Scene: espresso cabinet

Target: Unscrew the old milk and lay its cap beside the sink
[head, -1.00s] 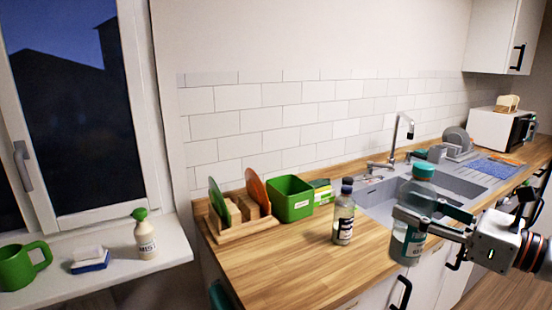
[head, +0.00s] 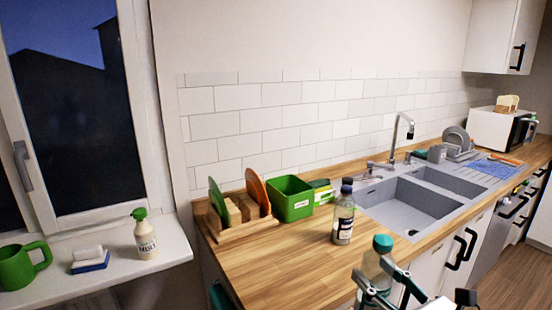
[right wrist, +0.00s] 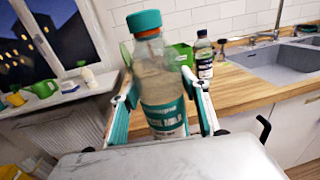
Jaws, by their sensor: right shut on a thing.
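The bottle with a teal cap (head: 382,243) and teal label is in my right gripper (head: 379,282), low in the head view, in front of the counter edge. In the right wrist view the bottle (right wrist: 158,90) stands nearly upright between the fingers, its cap (right wrist: 144,21) on; its contents look cloudy and pale. My left gripper is not in view.
A dark-capped bottle (head: 343,222) stands on the counter left of the sink. Behind it are a green bin (head: 291,203) and a wooden rack (head: 245,232) with plates. A tap (head: 398,130) rises behind the sink. The front left counter is clear.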

